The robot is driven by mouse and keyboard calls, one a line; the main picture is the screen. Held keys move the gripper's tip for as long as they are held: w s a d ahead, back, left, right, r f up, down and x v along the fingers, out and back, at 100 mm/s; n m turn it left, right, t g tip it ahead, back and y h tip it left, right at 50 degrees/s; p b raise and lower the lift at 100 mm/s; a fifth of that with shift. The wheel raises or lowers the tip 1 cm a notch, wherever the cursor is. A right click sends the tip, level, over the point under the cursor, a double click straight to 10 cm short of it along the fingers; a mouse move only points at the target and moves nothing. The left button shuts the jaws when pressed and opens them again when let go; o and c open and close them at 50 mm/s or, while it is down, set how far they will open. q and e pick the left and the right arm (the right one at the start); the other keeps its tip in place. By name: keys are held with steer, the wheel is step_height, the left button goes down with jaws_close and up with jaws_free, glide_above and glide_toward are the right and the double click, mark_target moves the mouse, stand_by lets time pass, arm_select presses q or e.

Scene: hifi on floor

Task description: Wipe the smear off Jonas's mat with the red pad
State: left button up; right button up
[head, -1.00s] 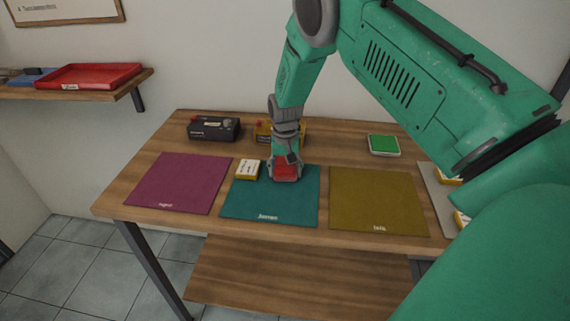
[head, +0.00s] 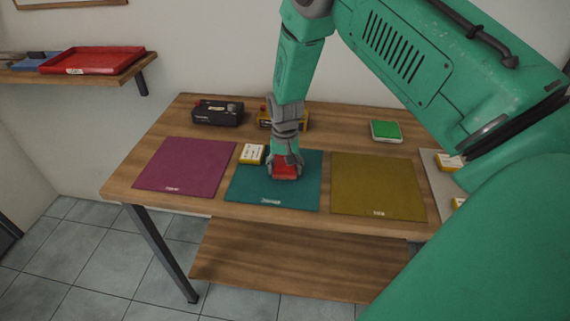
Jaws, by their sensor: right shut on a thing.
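Jonas's mat is the teal mat (head: 245,187) in the middle of the table, with a name label at its front edge that is hard to read. My right gripper (head: 285,166) reaches down over this mat and is shut on the red pad (head: 285,172). The pad is at the mat's upper middle and looks to be on or just above its surface; I cannot tell which. I see no smear on the bare part of the mat; the gripper and pad hide some of it. My left gripper is not in view.
A small yellow and white box (head: 252,153) stands at the teal mat's back left corner. A magenta mat (head: 186,165) lies left, an olive mat (head: 378,185) right. Behind are a black device (head: 217,113), a yellow device (head: 297,121) and a green pad (head: 385,130).

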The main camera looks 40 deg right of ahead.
mark_target(282, 190)
steer(key=shift+s+a+f, duration=0.25)
steer(key=shift+s+a, duration=2.15)
steer(key=shift+a, duration=0.05)
steer(key=shift+w+d+r, duration=0.1)
steer(key=shift+w+r, duration=0.05)
steer(key=shift+r, duration=1.45)
steer(key=shift+w+r, duration=0.15)
steer(key=shift+r, duration=1.45)
steer(key=shift+r, duration=1.5)
